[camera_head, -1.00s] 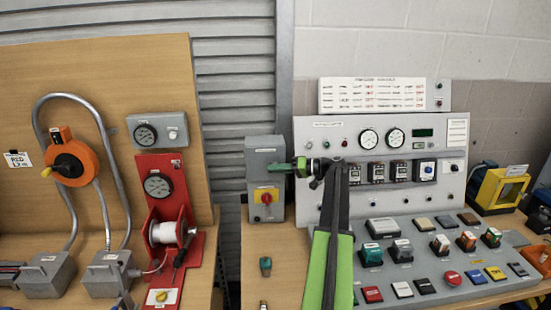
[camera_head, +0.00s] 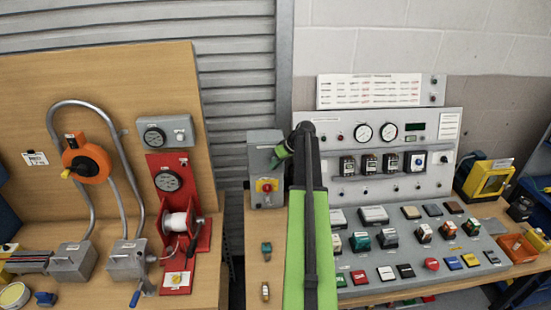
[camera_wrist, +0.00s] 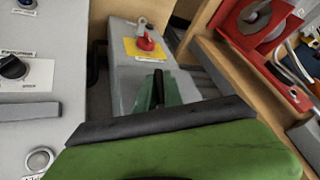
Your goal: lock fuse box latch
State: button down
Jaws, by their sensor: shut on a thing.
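A grey box (camera_head: 264,146) stands at the left end of the right bench. Its front has a red knob (camera_head: 266,186) on a yellow plate. In the wrist view the same box (camera_wrist: 126,72) lies ahead, with the red knob (camera_wrist: 146,43) and a small grey metal part (camera_wrist: 141,24) beside it. My gripper (camera_head: 279,154) is at the box's upper right side; in the wrist view (camera_wrist: 158,88) its narrow tips overlap the box. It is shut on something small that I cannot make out. I cannot tell which part is the latch.
A sloped control panel (camera_head: 410,245) with several switches fills the bench to the right. A small green-handled item (camera_head: 266,250) lies on the bench front. A red reel stand (camera_head: 172,205) stands on the left bench, across a gap.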

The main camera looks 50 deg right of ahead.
jog(key=shift+g+h+p, duration=0.6)
jog(key=shift+g+h, duration=0.1)
jog(key=shift+h, duration=0.2)
jog(key=shift+n, duration=0.3)
jog(key=c, duration=1.7)
grip_release()
jog(key=shift+c, duration=0.2)
jog(key=p+v, duration=1.1)
jog(key=v, duration=0.1)
jog(key=shift+w+a, duration=0.1)
jog(key=shift+w, duration=0.05)
